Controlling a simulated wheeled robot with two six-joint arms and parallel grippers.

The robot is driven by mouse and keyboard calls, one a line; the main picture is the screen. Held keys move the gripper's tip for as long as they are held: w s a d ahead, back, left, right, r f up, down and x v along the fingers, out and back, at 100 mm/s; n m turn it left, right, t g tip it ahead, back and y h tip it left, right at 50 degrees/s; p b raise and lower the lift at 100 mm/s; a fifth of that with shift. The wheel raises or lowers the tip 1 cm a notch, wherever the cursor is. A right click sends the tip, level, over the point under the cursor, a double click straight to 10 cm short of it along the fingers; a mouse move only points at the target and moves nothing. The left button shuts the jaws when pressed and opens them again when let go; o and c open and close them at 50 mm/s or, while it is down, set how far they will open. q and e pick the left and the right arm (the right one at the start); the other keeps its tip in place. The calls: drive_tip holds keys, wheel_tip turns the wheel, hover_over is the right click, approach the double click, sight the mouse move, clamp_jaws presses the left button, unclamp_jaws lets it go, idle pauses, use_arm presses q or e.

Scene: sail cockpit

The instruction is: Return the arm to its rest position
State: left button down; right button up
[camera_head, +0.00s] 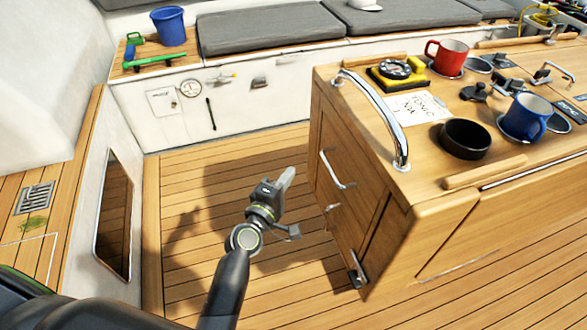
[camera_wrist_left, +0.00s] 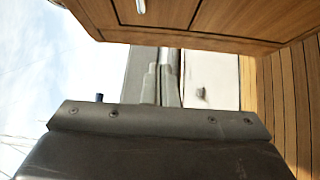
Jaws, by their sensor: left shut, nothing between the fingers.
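My left gripper (camera_head: 286,178) is shut and empty. It is held out over the cockpit floor, just left of the wooden cabinet's corner, with its fingers pointing up and to the right in the head view. In the left wrist view its two fingers (camera_wrist_left: 168,72) lie close together with nothing between them. My left arm comes in from the bottom of the head view. My right gripper is in neither view.
The wooden cabinet (camera_head: 440,225) stands close on the right, with a chrome rail (camera_head: 385,125) and a door handle (camera_head: 336,170) on this side. Mugs, a compass and a paper sit on top. The slatted floor (camera_head: 200,240) is clear. A bench with cushions (camera_head: 270,30) is behind.

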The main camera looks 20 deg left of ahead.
use_arm(q)
drive_tip(key=shift+s, duration=0.3)
drive_tip(key=s+a+f+m+g+y+p, duration=0.1)
drive_tip(key=s+a+f+m+g, duration=0.2)
drive_tip(key=f, duration=0.6)
drive_tip(key=s+f+m+g+p, duration=0.1)
drive_tip(key=s+f+m+g, duration=0.1)
drive_tip(key=s+f, duration=0.5)
drive_tip(key=s+a+f+m+g+y+p, duration=0.1)
drive_tip(key=s+a+f+m+g, duration=0.15)
drive_tip(key=f, duration=0.85)
drive_tip(key=s+a+f+m+g+p, duration=0.1)
drive_tip(key=s+f, duration=0.4)
drive_tip(key=s, duration=0.6)
drive_tip(key=s+a+f+m+g+y, duration=0.1)
drive_tip(key=s+a+f+m+g, duration=0.3)
drive_tip(key=s, duration=0.7)
drive_tip(key=s+a+f+m+g+y+p, duration=0.1)
drive_tip(key=s+a+f+m+g, duration=0.2)
drive_tip(key=s+f, duration=0.3)
drive_tip(key=s+a+g, duration=0.1)
drive_tip(key=s, duration=0.4)
drive_tip(key=shift+f+p, duration=0.2)
drive_tip(key=shift+p, duration=0.1)
